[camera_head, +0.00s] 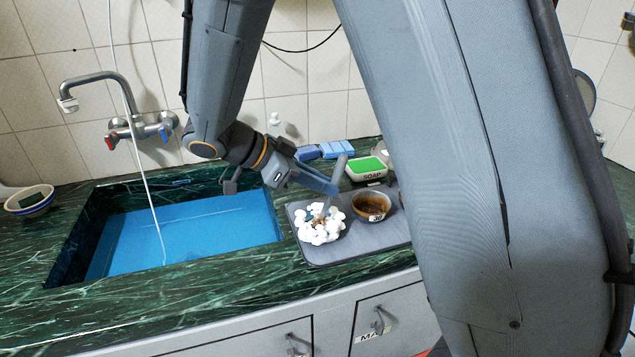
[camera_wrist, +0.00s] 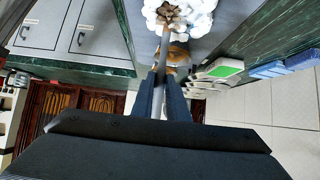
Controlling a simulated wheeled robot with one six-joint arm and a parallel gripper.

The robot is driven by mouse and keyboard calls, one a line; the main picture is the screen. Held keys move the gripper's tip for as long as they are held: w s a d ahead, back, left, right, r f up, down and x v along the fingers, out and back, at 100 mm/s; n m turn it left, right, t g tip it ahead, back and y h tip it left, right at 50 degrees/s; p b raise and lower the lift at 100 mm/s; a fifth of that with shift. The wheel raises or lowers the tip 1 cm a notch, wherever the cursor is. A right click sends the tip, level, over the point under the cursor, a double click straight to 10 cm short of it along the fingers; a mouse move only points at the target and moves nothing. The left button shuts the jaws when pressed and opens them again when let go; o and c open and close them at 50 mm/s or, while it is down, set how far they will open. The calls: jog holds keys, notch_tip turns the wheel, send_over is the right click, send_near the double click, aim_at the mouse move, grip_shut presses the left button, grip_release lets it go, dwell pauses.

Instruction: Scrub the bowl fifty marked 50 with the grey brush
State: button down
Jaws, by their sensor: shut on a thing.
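My gripper (camera_head: 333,184) is shut on the grey brush, whose thin grey handle (camera_wrist: 164,48) runs from between my fingers (camera_wrist: 164,92) in the wrist view. The brush's brown bristles (camera_wrist: 172,14) are in a heap of white foam (camera_head: 322,232) on the front left of the grey tray. The foam covers whatever lies beneath, and no number shows there. A brown bowl (camera_head: 371,205) stands to its right, with a small label that seems to read 30. It also shows partly in the wrist view (camera_wrist: 178,52). Another bowl edge is mostly hidden behind my arm.
The grey tray (camera_head: 345,252) lies on the green marble counter. A green soap in a dish marked SOAP (camera_head: 367,170) and blue sponges (camera_head: 338,149) stand behind it. A sink with blue water (camera_head: 195,232) is to the left, under a tap (camera_head: 97,78). A small bowl (camera_head: 30,202) stands far left.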

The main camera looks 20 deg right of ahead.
aim_at(337, 181)
jog(key=shift+s+d, duration=0.2)
jog(key=shift+d, duration=0.25)
jog(key=shift+s+d, duration=0.2)
jog(key=shift+d, duration=0.25)
jog(key=shift+w+d, duration=0.1)
jog(key=shift+w+d+b, duration=0.25)
jog(key=shift+d+b, duration=0.2)
jog(key=shift+d, duration=0.15)
jog(key=shift+w+d+b, duration=0.25)
jog(key=shift+w, duration=0.25)
jog(key=shift+w+d+b, duration=0.25)
jog(key=shift+w, duration=0.2)
jog(key=shift+a, duration=0.1)
jog(key=shift+a, duration=1.15)
